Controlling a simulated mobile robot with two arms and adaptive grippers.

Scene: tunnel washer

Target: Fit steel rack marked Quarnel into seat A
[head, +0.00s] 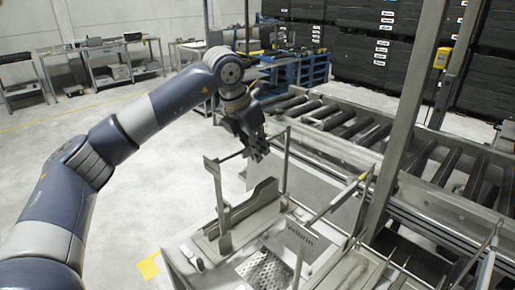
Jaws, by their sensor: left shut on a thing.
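My left gripper (256,150) points downward and is shut on the top bar of a steel rack (222,205). The rack has two upright end posts and a low cut-out side plate. It hangs over or stands at the left part of a metal washer bed; I cannot tell whether it touches. No name is readable on this rack. A perforated plate (264,272) lies in front. No seat letter A is readable. My right gripper is out of view.
A roller conveyor (345,118) runs behind and to the right. A tall steel post (405,110) stands right of the washer bed, with thin upright rods nearby. A yellow floor mark (148,267) lies at left. The floor at left is open.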

